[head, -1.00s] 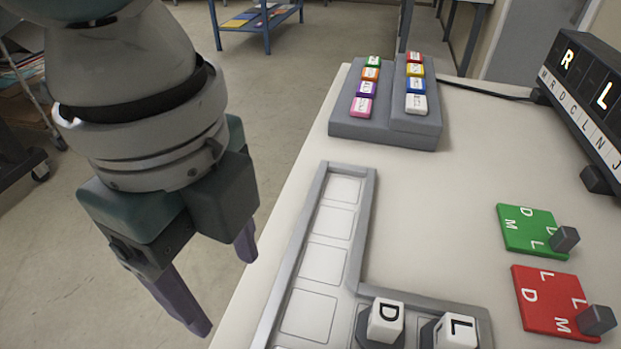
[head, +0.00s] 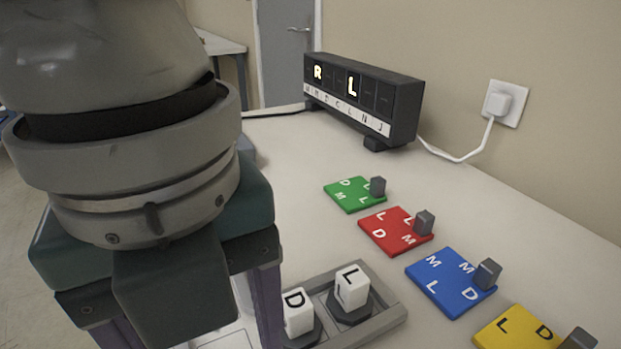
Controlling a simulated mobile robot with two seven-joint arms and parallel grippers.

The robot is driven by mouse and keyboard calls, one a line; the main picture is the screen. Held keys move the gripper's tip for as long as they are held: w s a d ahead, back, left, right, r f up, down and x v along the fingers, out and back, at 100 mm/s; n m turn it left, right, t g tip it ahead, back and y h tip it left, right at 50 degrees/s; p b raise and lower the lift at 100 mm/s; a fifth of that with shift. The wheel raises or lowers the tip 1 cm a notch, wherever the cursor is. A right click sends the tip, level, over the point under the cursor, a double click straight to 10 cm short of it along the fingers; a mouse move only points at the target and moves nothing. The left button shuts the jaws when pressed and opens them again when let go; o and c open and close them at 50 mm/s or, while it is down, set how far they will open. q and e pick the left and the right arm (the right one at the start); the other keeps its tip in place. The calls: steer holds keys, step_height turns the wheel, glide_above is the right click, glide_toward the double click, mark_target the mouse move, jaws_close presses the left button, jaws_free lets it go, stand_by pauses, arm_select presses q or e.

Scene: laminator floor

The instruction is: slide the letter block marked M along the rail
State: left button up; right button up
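No block marked M shows in the head view; the letter M shows only on flat coloured plates. The grey rail tray (head: 385,322) is at the bottom centre, partly hidden behind my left arm. It holds a white block marked D (head: 298,313) and a white block marked L (head: 352,288), each on a dark base. My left gripper (head: 187,325) is large in front at the left, over the rail's hidden part. Its purple fingers stand wide apart, with the tips cut off below. I see nothing held. My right gripper is out of view.
Green (head: 350,196), red (head: 392,231), blue (head: 446,284) and yellow (head: 510,330) plates with dark knobs lie right of the rail. A black display box (head: 362,98) showing R and L stands at the back. A white plug (head: 505,102) is on the wall.

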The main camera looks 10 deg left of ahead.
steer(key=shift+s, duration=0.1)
arm_select(q)
steer(key=shift+d, duration=0.1)
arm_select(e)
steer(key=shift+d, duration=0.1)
arm_select(q)
steer(key=shift+f, duration=0.1)
step_height(320, 180, down, 10)
steer(key=b, duration=0.2)
steer(key=shift+b, duration=0.35)
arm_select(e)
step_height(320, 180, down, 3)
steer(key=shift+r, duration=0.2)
arm_select(q)
jaws_close()
stand_by(0.5)
